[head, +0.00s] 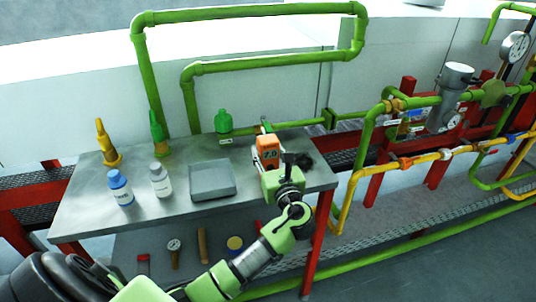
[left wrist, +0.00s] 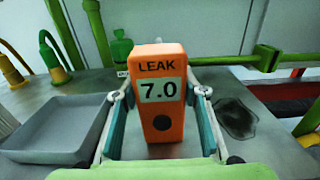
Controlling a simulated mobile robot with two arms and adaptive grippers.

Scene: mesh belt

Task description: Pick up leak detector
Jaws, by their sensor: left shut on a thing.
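The leak detector (head: 268,152) is an orange box at the right part of the metal table. In the left wrist view the leak detector (left wrist: 162,128) stands upright and shows "LEAK" and "7.0" above a dark round spot. My left gripper (head: 272,168) reaches it from the front. In the left wrist view the fingers of my left gripper (left wrist: 160,115) are on both sides of the detector, shut on it. Whether its base touches the table is hidden. My right gripper is not in view.
On the metal table (head: 140,212) are a grey tray (head: 212,194), a blue-capped bottle (head: 120,188), a white bottle (head: 160,180) and a green bottle (head: 223,121). A dark stain (left wrist: 236,118) lies right of the detector. Green pipes (head: 250,10) rise behind; yellow pipes (head: 420,157) run right.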

